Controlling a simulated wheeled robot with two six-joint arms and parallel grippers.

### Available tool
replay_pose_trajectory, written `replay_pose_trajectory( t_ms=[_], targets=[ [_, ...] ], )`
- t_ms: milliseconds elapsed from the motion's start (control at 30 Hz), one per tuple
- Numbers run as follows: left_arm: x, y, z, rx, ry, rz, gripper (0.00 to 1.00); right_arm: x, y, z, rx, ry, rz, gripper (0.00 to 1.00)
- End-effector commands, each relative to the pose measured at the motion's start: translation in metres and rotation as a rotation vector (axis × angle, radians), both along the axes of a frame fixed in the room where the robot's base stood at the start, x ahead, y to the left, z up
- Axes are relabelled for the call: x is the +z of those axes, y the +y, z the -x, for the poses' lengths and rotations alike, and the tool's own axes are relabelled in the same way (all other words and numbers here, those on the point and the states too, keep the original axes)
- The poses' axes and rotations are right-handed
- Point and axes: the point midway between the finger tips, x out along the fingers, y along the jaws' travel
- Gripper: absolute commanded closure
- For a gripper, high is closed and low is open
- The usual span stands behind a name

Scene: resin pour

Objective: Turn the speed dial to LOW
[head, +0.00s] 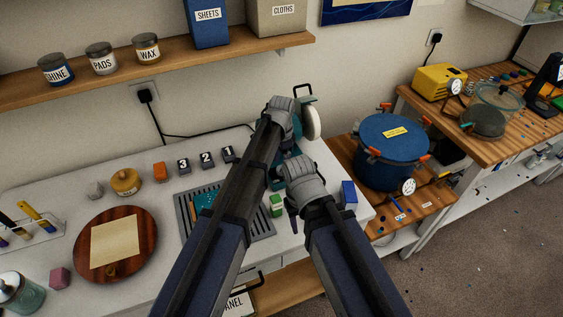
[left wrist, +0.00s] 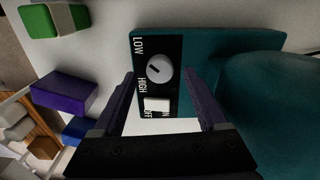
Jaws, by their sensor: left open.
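In the left wrist view, the speed dial (left wrist: 159,70) is a round grey knob with a dark pointer mark, on a black panel. LOW is printed by its upper left and HIGH by its lower left. The pointer's exact setting is hard to tell. A white rocker switch (left wrist: 157,105) sits below it. The panel belongs to a teal machine (left wrist: 215,45), mostly hidden by my arms in the head view, where its white wheel (head: 312,123) shows. My left gripper (left wrist: 159,75) is open, its fingers on either side of the dial. Contact cannot be told.
A green-and-white block (head: 277,205) and a blue block (head: 349,195) stand near the machine. A slotted tray (head: 185,215) and numbered blocks (head: 205,160) lie to its left. A blue pot (head: 392,150) stands right.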

Motion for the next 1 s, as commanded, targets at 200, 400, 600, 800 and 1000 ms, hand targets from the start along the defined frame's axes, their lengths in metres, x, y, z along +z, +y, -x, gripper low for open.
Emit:
replay_pose_trajectory(
  t_ms=[200, 400, 600, 800, 1000],
  targets=[
    [0.036, 0.0, 0.0, 0.0, 0.0, 0.0, 0.24, 0.037, 0.0, 0.0, 0.001, 0.0, 0.0, 0.5],
    [0.057, 0.0, 0.0, 0.0, 0.0, 0.0, 0.24, 0.057, 0.0, 0.0, 0.002, 0.0, 0.0, 0.5],
    [0.059, 0.0, 0.0, -0.001, 0.0, 0.0, 0.24, 0.059, 0.0, 0.0, 0.002, 0.0, 0.0, 0.5],
    [0.059, 0.0, 0.0, -0.001, 0.0, 0.0, 0.24, 0.058, 0.0, 0.0, 0.002, 0.0, 0.0, 0.5],
    [0.059, 0.001, 0.001, 0.002, 0.0, 0.0, 0.24, 0.058, 0.0, 0.0, 0.002, 0.0, 0.0, 0.5]
  ],
)
